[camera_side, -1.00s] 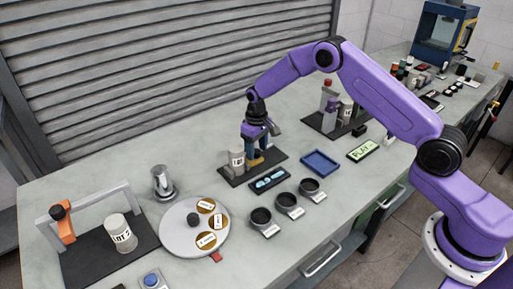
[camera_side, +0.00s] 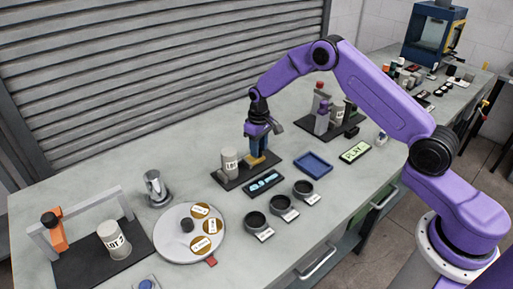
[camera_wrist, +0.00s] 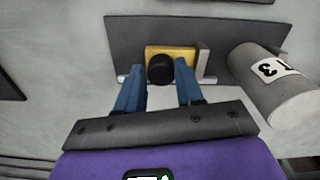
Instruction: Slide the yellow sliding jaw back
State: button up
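The yellow sliding jaw (camera_side: 257,162) sits on a dark base plate (camera_side: 229,181) in the side view. In the wrist view the jaw (camera_wrist: 183,52) shows from above with a round black knob (camera_wrist: 160,69) and a grey upright block at its right end. My gripper (camera_wrist: 159,66) has its two blue fingers on either side of the knob, close against it, and looks shut on it. My gripper (camera_side: 257,152) hides part of the jaw in the side view.
A round turntable (camera_side: 175,248) and a metal cup (camera_side: 156,187) are to the left. Another dark stand (camera_side: 315,133) is behind on the right.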

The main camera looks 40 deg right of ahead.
aim_at(260, 149)
jog(key=o, duration=0.3)
jog(key=shift+d, duration=0.3)
jog(key=shift+a, duration=0.1)
notch_tip(260, 149, up, 17)
jog(key=shift+r, duration=0.2)
dwell(0.7)
